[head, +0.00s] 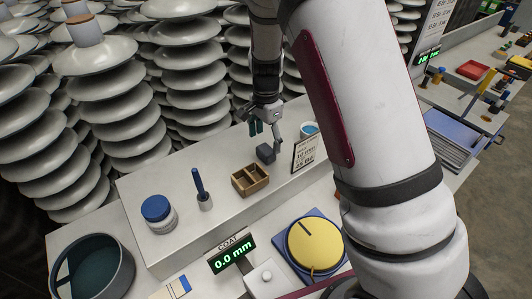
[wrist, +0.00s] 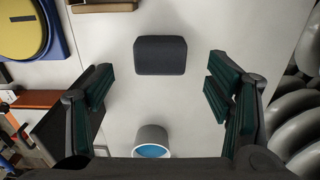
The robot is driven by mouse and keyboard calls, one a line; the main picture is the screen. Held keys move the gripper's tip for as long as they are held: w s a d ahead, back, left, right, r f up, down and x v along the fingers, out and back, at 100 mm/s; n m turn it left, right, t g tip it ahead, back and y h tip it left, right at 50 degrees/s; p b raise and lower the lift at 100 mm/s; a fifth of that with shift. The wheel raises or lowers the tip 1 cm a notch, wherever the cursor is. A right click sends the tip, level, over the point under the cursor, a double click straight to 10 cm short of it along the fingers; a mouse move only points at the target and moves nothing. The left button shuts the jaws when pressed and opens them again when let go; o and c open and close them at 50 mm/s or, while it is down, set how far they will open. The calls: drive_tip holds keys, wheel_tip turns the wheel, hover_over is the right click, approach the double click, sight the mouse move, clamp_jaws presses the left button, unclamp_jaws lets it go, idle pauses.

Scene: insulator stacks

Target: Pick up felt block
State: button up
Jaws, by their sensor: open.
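The felt block is a small dark grey block (head: 265,153) on the raised pale shelf in the head view, just below my gripper (head: 266,133). In the wrist view the block (wrist: 160,55) lies at top centre, ahead of the fingers. My gripper (wrist: 162,98) is open, its two green-padded fingers wide apart to the left and right. Nothing is between the fingertips. The block appears apart from both fingers.
On the shelf stand a wooden divided box (head: 250,180), a white cup with blue contents (head: 309,129), a printed sign (head: 305,152), a blue-lidded jar (head: 158,212) and a blue-handled tool (head: 201,190). Insulator stacks (head: 110,95) rise behind. A yellow round device (head: 314,245) sits lower in front.

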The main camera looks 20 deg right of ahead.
sight(266, 149)
drive_tip(key=shift+f+p, duration=0.45)
drive_tip(key=shift+f, duration=2.15)
drive_tip(key=c, duration=1.1)
